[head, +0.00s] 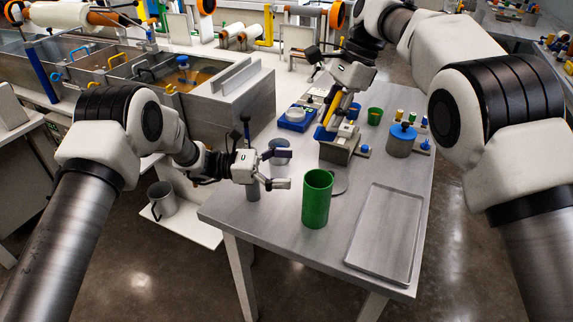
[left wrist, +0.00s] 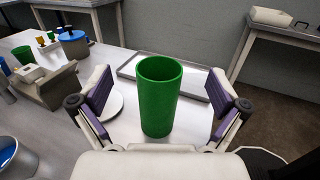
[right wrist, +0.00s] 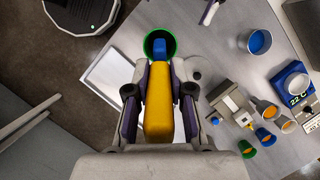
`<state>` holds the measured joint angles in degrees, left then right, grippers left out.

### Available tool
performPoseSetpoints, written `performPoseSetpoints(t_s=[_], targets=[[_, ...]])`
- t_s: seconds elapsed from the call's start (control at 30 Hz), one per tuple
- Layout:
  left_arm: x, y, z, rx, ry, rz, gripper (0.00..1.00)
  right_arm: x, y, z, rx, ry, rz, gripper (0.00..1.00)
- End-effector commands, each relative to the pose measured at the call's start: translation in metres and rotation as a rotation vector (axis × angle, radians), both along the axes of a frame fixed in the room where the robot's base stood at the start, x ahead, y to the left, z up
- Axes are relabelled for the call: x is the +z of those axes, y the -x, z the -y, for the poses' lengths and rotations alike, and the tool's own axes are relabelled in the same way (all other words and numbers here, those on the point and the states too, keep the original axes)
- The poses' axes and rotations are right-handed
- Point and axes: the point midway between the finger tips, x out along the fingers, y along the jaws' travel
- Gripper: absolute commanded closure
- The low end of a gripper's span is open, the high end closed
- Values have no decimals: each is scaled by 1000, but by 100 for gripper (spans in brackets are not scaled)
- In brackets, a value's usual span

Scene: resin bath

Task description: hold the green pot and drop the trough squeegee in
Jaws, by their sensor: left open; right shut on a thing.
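The green pot (head: 317,205) stands upright on the grey table. In the left wrist view the pot (left wrist: 160,105) stands between the spread fingers of my left gripper (left wrist: 160,88). That gripper (head: 281,169) is open in the head view, at the pot's left side, with no visible contact. My right gripper (right wrist: 158,82) is shut on the yellow handle of the trough squeegee (right wrist: 158,115). The squeegee's blue end overlaps the pot's mouth (right wrist: 173,46) in the right wrist view. In the head view the squeegee (head: 329,118) hangs tilted above the table, beyond the pot.
A flat metal tray (head: 352,250) lies right of the pot. A blue-lidded grey container (head: 401,143), a small green cup (head: 375,116) and a boxy device (head: 339,150) stand further back. A cup with a blue inside (head: 279,154) is behind my left gripper.

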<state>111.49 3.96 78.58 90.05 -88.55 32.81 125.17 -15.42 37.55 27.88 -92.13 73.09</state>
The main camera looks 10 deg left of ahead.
Motion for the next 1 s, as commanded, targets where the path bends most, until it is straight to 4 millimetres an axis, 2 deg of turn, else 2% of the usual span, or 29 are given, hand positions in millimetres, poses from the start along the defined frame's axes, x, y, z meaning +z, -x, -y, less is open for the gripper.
performPoseSetpoints(t_s=[0.3, 0.4, 0.6, 0.73, 0.97, 1.0], targets=[[-73, 1, 0, 0, -4, -3, 1, 0, 0, 0, 0, 0, 0, 100], [-69, 0, 27, -6, -4, 1, 1, 0, 0, 0, 0, 0, 0, 100], [-69, -4, 64, -3, -4, 0, 1, 0, 0, 0, 0, 0, 0, 100], [-69, -5, 74, -1, -4, -1, 1, 0, 0, 0, 0, 0, 0, 100], [-69, -5, 75, 0, -4, -1, 1, 0, 0, 0, 0, 0, 0, 100], [-69, -5, 75, 0, -4, -1, 9, 0, 0, 0, 0, 0, 0, 100]])
